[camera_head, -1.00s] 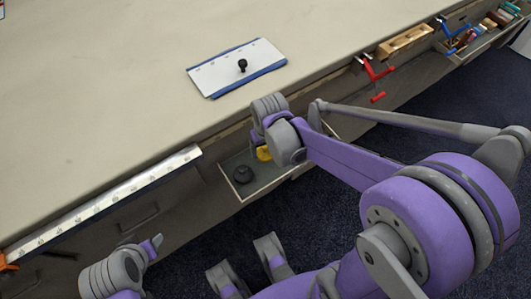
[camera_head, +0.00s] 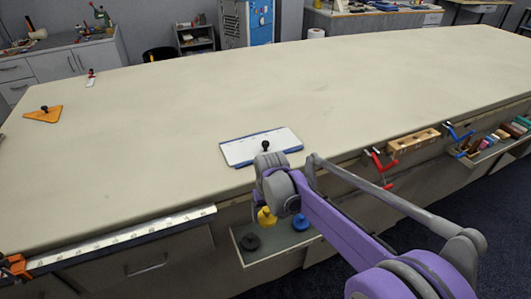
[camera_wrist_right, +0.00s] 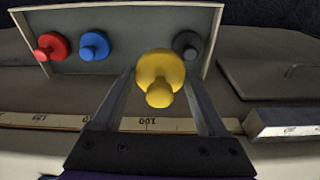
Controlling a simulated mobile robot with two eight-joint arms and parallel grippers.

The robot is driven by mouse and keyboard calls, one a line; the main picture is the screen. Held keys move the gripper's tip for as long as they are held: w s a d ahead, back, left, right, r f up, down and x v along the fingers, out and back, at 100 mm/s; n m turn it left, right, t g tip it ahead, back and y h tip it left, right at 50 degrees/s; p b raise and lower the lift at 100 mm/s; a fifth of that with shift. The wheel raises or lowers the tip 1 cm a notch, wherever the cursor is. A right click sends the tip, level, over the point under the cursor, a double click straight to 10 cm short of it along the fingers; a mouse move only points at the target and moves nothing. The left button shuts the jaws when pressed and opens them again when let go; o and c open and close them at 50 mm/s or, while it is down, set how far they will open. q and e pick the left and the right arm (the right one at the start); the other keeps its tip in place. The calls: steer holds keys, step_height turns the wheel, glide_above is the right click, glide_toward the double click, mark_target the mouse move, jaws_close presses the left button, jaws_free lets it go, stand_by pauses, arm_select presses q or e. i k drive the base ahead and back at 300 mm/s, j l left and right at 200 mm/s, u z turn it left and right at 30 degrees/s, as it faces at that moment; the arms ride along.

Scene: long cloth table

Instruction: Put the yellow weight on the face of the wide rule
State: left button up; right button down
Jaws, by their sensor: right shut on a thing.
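My right gripper (camera_wrist_right: 155,105) is shut on the yellow weight (camera_wrist_right: 158,80), a knobbed disc that shows between its fingers. In the head view the yellow weight (camera_head: 266,217) hangs below my right gripper, by the table's front edge over the open drawer (camera_head: 283,257). My left gripper is out of view.
The drawer holds a black weight (camera_head: 250,242), a blue weight (camera_head: 301,222) and a red weight (camera_wrist_right: 52,46). A long steel rule (camera_head: 120,237) runs along the front edge at left. Red clamps (camera_head: 383,166) and a wooden block (camera_head: 413,141) are at right.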

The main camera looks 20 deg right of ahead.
mark_target(280, 137)
steer(key=k, duration=0.6)
steer(key=k+u, duration=0.1)
steer(key=u, duration=1.2)
steer(key=l+u, duration=0.3)
steer(key=k+l+u, duration=0.1)
steer(key=l+u, duration=0.15)
steer(key=k+l, duration=0.1)
steer(key=l, duration=0.25)
steer(key=k+l, duration=0.1)
steer(key=l, duration=0.25)
steer(key=k+l, duration=0.1)
steer(key=l, duration=0.25)
steer(key=k+l, duration=0.15)
steer(key=l, duration=0.2)
steer(key=k+l, duration=0.1)
steer(key=l, duration=0.25)
